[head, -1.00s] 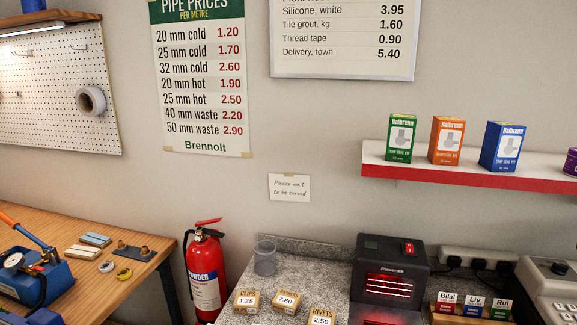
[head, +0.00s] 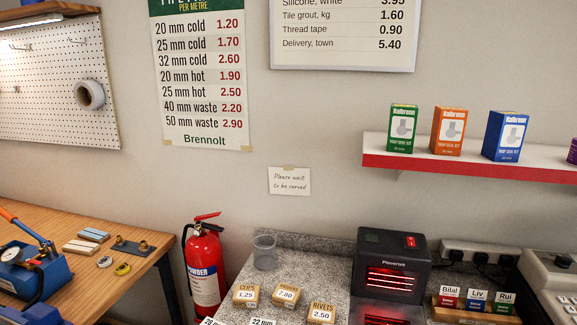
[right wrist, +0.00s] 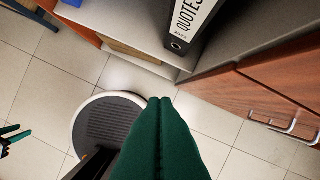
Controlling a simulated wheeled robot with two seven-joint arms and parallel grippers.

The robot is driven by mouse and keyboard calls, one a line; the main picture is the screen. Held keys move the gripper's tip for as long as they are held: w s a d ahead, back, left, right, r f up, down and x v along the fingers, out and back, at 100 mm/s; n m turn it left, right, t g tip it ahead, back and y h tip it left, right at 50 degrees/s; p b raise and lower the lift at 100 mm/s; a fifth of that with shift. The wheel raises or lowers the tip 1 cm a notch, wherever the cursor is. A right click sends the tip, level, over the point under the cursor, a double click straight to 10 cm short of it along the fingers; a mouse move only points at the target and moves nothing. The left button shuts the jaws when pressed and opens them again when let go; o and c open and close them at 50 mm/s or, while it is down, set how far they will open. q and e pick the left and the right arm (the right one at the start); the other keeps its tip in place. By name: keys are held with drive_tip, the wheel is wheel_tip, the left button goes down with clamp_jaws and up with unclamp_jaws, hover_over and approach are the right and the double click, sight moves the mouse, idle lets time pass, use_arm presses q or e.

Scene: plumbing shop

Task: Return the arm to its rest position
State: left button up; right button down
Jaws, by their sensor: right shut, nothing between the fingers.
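My right gripper (right wrist: 160,100) shows in the right wrist view as two green fingers pressed together, with nothing between them. It hangs over the tiled floor, in front of a counter and apart from it. My left gripper (right wrist: 18,132) shows small at the left edge of that view, its two green fingers apart and empty. Neither gripper shows in the head view, so the arms' full poses are hidden.
In the right wrist view, a binder (right wrist: 185,25) stands on a shelf, with a wooden cabinet (right wrist: 265,100) at right. In the head view are a workbench (head: 140,238), a fire extinguisher (head: 205,265), a granite counter (head: 305,248) with boxes, and a heater (head: 390,262).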

drive_tip(key=s+d+f+g+b, duration=0.15)
drive_tip(key=s+f, duration=0.25)
drive_tip(key=f, duration=0.8)
drive_tip(key=s+a+f+b, duration=0.1)
drive_tip(key=s+f+b, duration=0.2)
drive_tip(key=f, duration=1)
drive_tip(key=s+d+f+b, duration=0.2)
drive_tip(key=s+f, duration=0.9)
drive_tip(key=s, duration=0.1)
drive_tip(key=shift+s+d+f, duration=0.2)
drive_tip(key=shift+d+f, duration=0.05)
drive_tip(key=shift+d, duration=0.15)
drive_tip(key=shift+s+g, duration=0.1)
drive_tip(key=shift+g, duration=0.15)
